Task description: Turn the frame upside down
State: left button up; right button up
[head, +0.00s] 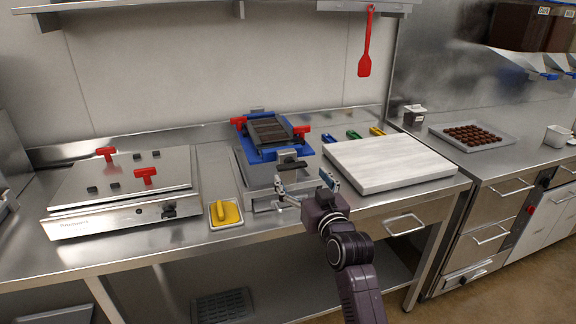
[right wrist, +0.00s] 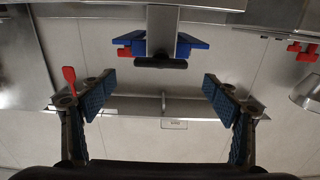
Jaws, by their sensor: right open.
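The frame (head: 262,157) is blue, with a dark ribbed mould (head: 270,130) in it and red handles (head: 302,132) at its sides. It sits on a steel machine on the counter. A black handle (head: 292,165) sticks out at its front; it also shows in the right wrist view (right wrist: 160,63), ahead of the jaws and between them in width. My right gripper (head: 305,188) is open and empty, just in front of the machine. Its blue finger pads are spread wide and appear apart from the handle. My left gripper is not in view.
A white board (head: 385,165) lies right of the machine, with several coloured-handled tools (head: 352,134) behind it. A yellow scraper (head: 226,212) lies left front, beside a hot plate (head: 125,185) with red handles. A chocolate tray (head: 470,136) stands on the right counter.

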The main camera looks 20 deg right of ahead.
aim_at(294, 167)
jog(key=shift+w+a+f+p, duration=0.1)
jog(key=shift+w+p, duration=0.1)
jog(key=shift+w, duration=1.7)
jog(key=shift+w+a+p, duration=0.1)
jog(key=shift+w+p, duration=0.1)
jog(key=shift+w, duration=1.65)
jog(key=shift+c, duration=0.3)
jog(key=c, duration=1.7)
jog(key=shift+o, duration=0.2)
